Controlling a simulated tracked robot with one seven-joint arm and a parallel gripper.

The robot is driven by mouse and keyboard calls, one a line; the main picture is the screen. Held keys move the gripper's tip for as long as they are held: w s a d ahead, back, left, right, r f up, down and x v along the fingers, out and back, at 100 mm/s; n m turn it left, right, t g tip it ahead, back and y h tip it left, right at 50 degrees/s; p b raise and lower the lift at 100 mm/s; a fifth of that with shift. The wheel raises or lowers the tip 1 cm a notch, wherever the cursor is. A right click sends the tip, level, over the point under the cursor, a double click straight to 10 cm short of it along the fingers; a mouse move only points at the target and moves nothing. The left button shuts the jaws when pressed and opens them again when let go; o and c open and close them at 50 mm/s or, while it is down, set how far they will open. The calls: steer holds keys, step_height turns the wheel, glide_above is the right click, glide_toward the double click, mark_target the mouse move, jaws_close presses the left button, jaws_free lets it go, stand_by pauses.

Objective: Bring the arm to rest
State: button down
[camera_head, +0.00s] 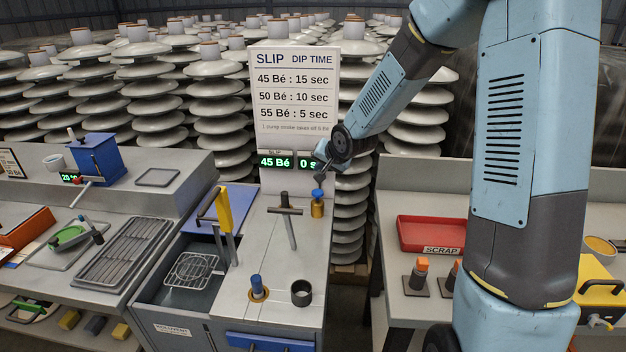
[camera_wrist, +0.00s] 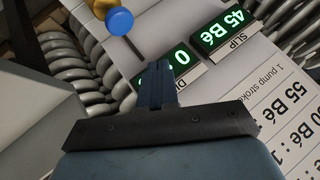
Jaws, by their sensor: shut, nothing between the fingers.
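My arm reaches from the right of the head view to the middle. My gripper (camera_head: 321,172) is above the back of the slip bench, in front of the sign and close above a blue-topped brass piece (camera_head: 317,205). In the wrist view my gripper (camera_wrist: 153,68) has its fingers together with nothing held. The blue knob (camera_wrist: 119,21) shows there beyond the fingertips, to the left.
A sign (camera_head: 293,95) with lit displays stands behind the gripper. The bench carries a T-handle (camera_head: 288,225), a yellow lever (camera_head: 223,212) and a black ring (camera_head: 301,293). A red scrap tray (camera_head: 431,233) lies right. Insulator stacks (camera_head: 217,100) fill the back.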

steer(key=s+d+r+n+g+h, duration=0.1)
steer(key=s+d+r+h, duration=0.1)
steer(key=s+d+r, duration=0.45)
steer(key=s+d+r+n+h, duration=0.15)
steer(key=s+d+r, duration=0.25)
steer(key=s+r, duration=0.4)
steer(key=s+d+r+g, duration=0.1)
steer(key=s+d+r, duration=0.1)
steer(key=s, duration=0.9)
steer(key=s+d+r+n, duration=0.1)
steer(key=s+d+r, duration=0.1)
steer(key=s, duration=0.9)
steer(key=shift+g, duration=0.4)
